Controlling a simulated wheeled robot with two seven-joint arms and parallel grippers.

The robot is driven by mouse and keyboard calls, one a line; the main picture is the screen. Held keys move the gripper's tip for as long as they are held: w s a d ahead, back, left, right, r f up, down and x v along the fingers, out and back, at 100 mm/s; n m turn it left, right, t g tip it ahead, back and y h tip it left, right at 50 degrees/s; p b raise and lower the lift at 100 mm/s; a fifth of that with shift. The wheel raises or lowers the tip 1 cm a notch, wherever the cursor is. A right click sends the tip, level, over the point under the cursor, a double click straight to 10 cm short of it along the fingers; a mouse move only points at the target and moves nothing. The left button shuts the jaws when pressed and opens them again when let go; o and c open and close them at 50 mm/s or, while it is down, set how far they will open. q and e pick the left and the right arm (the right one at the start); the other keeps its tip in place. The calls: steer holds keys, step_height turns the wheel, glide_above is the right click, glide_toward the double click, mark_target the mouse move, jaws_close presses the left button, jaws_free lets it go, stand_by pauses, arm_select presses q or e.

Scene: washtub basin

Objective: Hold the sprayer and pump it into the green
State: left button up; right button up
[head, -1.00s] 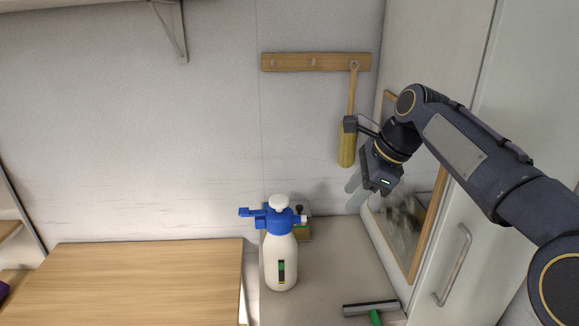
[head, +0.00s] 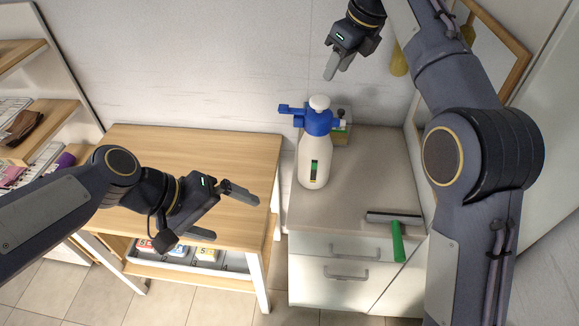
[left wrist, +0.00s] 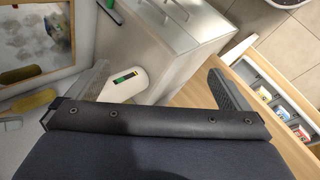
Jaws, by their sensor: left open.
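The sprayer (head: 314,160) stands upright on the grey-topped cabinet. It has a white bottle, a blue head with a nozzle pointing left, a white pump knob on top and a dark gauge strip with green (head: 314,167) and yellow. The bottle and its gauge also show in the left wrist view (left wrist: 124,83), near the left finger. My left gripper (head: 212,218) is open and empty over the wooden table's front right part, left of the sprayer and apart from it. My right gripper (head: 335,66) is above and behind the sprayer, not touching it; its jaw gap is unclear.
A wooden table (head: 190,150) with a drawer of small boxes stands left of the cabinet (head: 350,215). A green-handled squeegee (head: 397,240) lies at the cabinet's front right edge. A small box sits behind the sprayer. A framed mirror (head: 500,60) stands at right.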

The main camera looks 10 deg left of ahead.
arm_select(q)
steer(key=w+d+f+n+g+h, duration=0.1)
steer(key=w+d+f+n+h, duration=0.2)
steer(key=w, duration=0.5)
steer(key=n+t+h, duration=0.3)
steer(key=n+h, duration=0.2)
steer(key=n, duration=0.5)
glide_above(299, 167)
steer(key=s+a, duration=0.3)
steer(key=s, duration=0.3)
step_height(299, 167, down, 8)
steer(key=r, duration=0.1)
steer(key=w+f+n+t, duration=0.1)
steer(key=f+n, duration=0.1)
steer(key=w+f+n+t, duration=0.1)
steer(key=w+f, duration=0.1)
steer(key=w+f+n+t, duration=0.1)
steer(key=f+n, duration=0.1)
steer(key=shift+w+d+f+n+h, duration=0.2)
steer(key=shift+f+n+h, duration=0.1)
steer(key=x, duration=0.7)
steer(key=shift+w+d, duration=0.1)
steer(key=shift+d, duration=0.15)
steer(key=c, duration=1.4)
